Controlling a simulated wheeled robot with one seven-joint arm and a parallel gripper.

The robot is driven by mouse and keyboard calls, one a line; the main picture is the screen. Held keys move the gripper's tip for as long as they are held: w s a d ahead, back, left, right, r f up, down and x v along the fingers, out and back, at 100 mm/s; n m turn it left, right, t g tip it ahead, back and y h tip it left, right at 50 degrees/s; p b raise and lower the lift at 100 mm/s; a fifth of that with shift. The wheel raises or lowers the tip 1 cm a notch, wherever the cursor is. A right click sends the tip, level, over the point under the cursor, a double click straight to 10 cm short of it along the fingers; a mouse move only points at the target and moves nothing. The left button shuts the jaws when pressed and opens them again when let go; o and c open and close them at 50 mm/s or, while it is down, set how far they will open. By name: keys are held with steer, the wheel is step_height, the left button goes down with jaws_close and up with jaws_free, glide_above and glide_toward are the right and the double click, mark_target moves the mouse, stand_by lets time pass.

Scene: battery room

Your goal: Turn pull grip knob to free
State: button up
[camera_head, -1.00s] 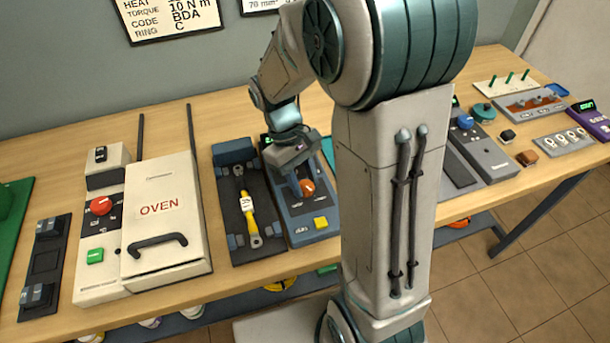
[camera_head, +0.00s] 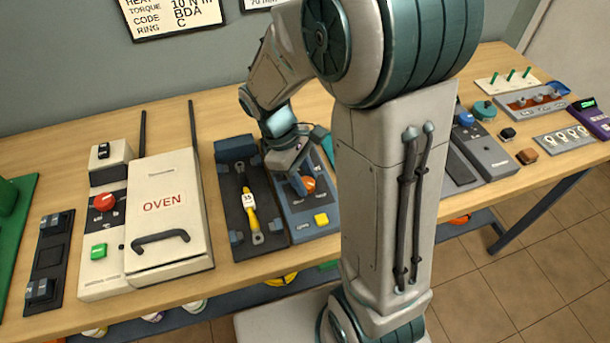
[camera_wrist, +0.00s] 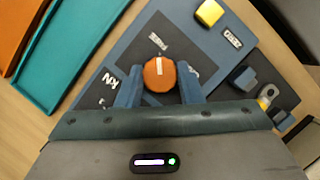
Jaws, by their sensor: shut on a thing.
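The orange round knob (camera_head: 309,184) sits on a blue and dark panel box (camera_head: 292,222) on the bench. In the wrist view the knob (camera_wrist: 159,73) carries a white pointer stripe, which runs nearly up and down in the picture. My gripper (camera_wrist: 160,84) has its two blue fingers on either side of the knob and is shut on it. In the head view my gripper (camera_head: 304,186) reaches down to the panel from behind and partly hides the knob. A yellow button (camera_head: 321,219) is on the same panel.
A dark tray with a yellow-handled tool (camera_head: 249,205) stands close at the left of the panel. The white oven box (camera_head: 162,180) with a red knob and green button beside it is farther left. A teal tray (camera_wrist: 70,50) lies on the panel's other side.

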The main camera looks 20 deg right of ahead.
steer(key=shift+w, duration=0.1)
steer(key=o, duration=1)
steer(key=shift+c, duration=0.2)
steer(key=v, duration=1.4)
steer(key=shift+p, duration=0.3)
steer(key=shift+f, duration=0.1)
steer(key=s+d+f+m+t+y, duration=0.2)
steer(key=s+d+m+t+y, duration=0.1)
steer(key=s+m, duration=0.6)
steer(key=s+d+t, duration=0.1)
steer(key=s+t, duration=0.1)
steer(key=shift+s+t, duration=0.25)
steer(key=shift+t, duration=0.15)
